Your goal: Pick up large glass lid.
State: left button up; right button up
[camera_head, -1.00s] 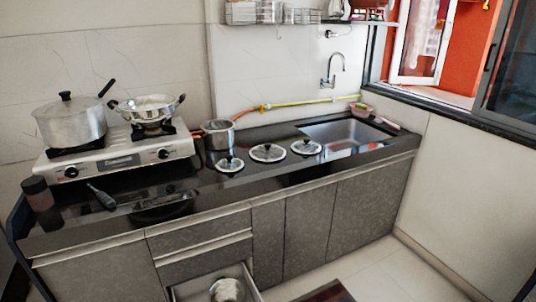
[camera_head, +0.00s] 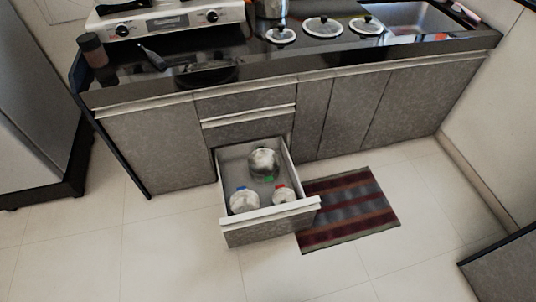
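Three round glass lids with dark knobs stand in a row on the black countertop in the head view. The middle lid (camera_head: 323,27) looks the widest. A smaller lid (camera_head: 281,35) is on its left, and another lid (camera_head: 366,26) is on its right. They lie flat and apart from each other. Neither of my grippers is in view.
An open drawer (camera_head: 268,214) juts out below the counter, holding several containers. A striped mat (camera_head: 349,209) lies beside it on the floor. The stove (camera_head: 172,22), a dark bottle (camera_head: 92,50) and a pot (camera_head: 270,8) are on the counter.

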aim_at(323, 26)
jog(key=l+u, duration=0.1)
jog(key=u, duration=0.3)
jog(key=l+u, duration=0.1)
jog(key=u, duration=0.3)
jog(key=i+l+u, duration=0.1)
jog(key=u, duration=0.25)
jog(key=l+u, duration=0.2)
jog(key=l, duration=0.25)
jog(key=l+u, duration=0.2)
jog(key=l, duration=0.25)
jog(key=k+l+u, duration=0.1)
jog(key=l+u, duration=0.15)
jog(key=l, duration=0.2)
jog(key=k+l+u, duration=0.2)
jog(key=l, duration=0.2)
jog(key=l+u, duration=0.2)
jog(key=l, duration=0.25)
jog(key=k+l+u, duration=0.2)
jog(key=l, duration=0.2)
